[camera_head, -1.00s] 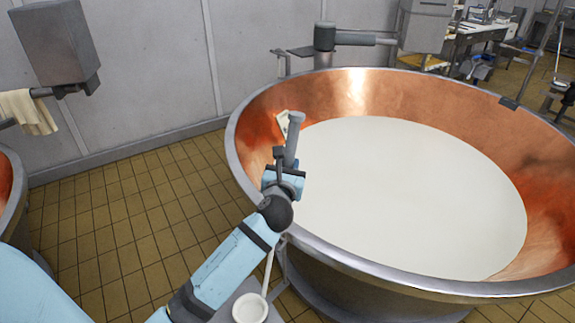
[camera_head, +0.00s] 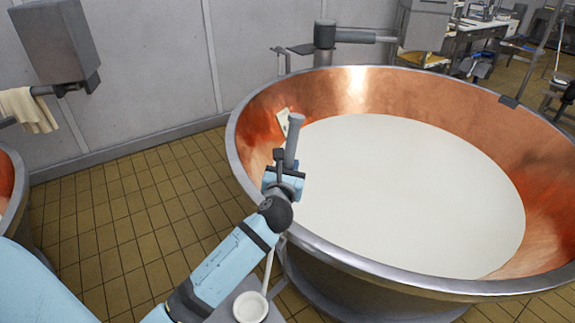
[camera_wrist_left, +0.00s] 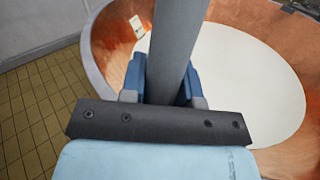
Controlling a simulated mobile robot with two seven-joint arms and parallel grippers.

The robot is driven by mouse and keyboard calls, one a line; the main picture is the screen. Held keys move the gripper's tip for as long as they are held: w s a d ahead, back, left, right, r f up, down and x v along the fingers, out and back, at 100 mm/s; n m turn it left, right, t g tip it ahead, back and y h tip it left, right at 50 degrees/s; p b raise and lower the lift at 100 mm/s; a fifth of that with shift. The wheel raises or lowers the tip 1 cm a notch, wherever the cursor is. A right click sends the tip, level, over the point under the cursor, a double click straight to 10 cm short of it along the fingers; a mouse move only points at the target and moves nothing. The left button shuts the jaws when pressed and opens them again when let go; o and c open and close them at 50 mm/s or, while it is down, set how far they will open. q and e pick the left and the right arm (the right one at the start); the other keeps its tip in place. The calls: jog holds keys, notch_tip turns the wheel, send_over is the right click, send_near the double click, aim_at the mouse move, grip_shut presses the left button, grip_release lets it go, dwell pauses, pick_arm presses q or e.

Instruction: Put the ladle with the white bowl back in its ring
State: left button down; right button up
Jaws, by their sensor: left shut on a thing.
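The ladle crosses the near left rim of the copper vat at a slant. Its white bowl (camera_head: 250,307) is low in the head view, and a thin pale shaft rises from it behind my left arm. A thick grey handle (camera_head: 295,135) lines up with this shaft and sticks up above my left gripper (camera_head: 284,180). In the left wrist view my left gripper (camera_wrist_left: 160,85) is shut on the grey handle (camera_wrist_left: 178,40). The arm hides part of the shaft. I cannot make out the ring. My right gripper is out of view.
The copper vat (camera_head: 240,165), full of white liquid, fills the right side. A grey post with a side arm (camera_head: 325,40) stands behind it. Part of another vat (camera_head: 12,195) is at the left edge. Tiled floor lies open between.

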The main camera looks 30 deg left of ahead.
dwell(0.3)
pick_arm(q)
jog(key=c, duration=0.8)
grip_release()
